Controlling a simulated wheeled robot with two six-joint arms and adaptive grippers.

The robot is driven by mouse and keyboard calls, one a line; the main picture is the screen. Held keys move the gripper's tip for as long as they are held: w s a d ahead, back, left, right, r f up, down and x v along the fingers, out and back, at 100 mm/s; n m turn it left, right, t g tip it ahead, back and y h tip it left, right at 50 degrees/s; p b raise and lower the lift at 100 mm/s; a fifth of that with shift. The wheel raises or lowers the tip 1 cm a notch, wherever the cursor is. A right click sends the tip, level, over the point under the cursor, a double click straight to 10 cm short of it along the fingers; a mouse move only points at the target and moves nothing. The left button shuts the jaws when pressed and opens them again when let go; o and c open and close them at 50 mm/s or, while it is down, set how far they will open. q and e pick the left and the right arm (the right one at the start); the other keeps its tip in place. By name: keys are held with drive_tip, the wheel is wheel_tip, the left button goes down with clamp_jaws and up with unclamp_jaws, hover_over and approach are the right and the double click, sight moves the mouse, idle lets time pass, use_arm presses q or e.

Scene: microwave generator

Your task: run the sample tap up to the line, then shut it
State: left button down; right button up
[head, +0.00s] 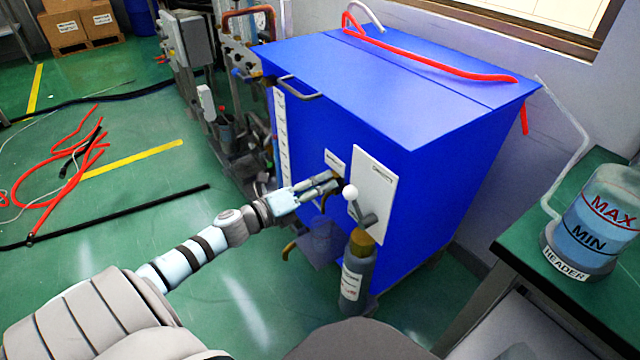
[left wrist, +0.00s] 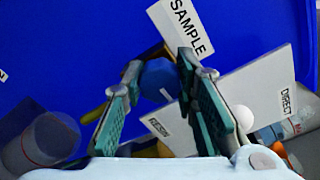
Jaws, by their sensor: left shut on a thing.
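The sample tap sits on the front of the blue cabinet (head: 350,120), under a white SAMPLE label (left wrist: 180,25). Its blue knob (left wrist: 160,78) shows between the fingers of my left gripper (left wrist: 165,95). In the head view my left gripper (head: 332,186) reaches the cabinet front and is shut on the tap knob, which it mostly hides. A dark curved spout (head: 324,205) hangs below the fingers. A see-through jar (head: 320,230) stands on a small blue shelf under it; a grey jar with a reddish mark (left wrist: 42,140) shows in the left wrist view. I cannot tell its level.
Right of the tap is a white panel (head: 375,185) with a white-balled lever (head: 351,192). A grey cylinder (head: 352,280) stands below it. A HEADER tank (head: 598,225) marked MAX and MIN stands on a green bench at right. Red hoses (head: 75,165) lie on the floor at left.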

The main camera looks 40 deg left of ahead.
use_arm(q)
drive_tip(key=n+p, duration=0.2)
drive_tip(key=n, duration=0.1)
drive_tip(key=shift+r+p, duration=0.2)
drive_tip(key=shift+p, duration=0.15)
drive_tip(key=shift+f+n, duration=0.1)
drive_tip(key=shift+n, duration=0.2)
use_arm(e)
drive_tip(key=shift+g, duration=0.4)
drive_tip(key=s, duration=0.1)
drive_tip(key=s+d, duration=0.1)
drive_tip(key=s, duration=0.2)
drive_tip(key=shift+s+d, duration=0.15)
drive_tip(key=shift+d, duration=0.15)
use_arm(q)
drive_tip(key=c, duration=1.2)
unclamp_jaws()
drive_tip(key=shift+f, duration=0.1)
drive_tip(key=shift+c, duration=0.2)
drive_tip(key=v, duration=1.2)
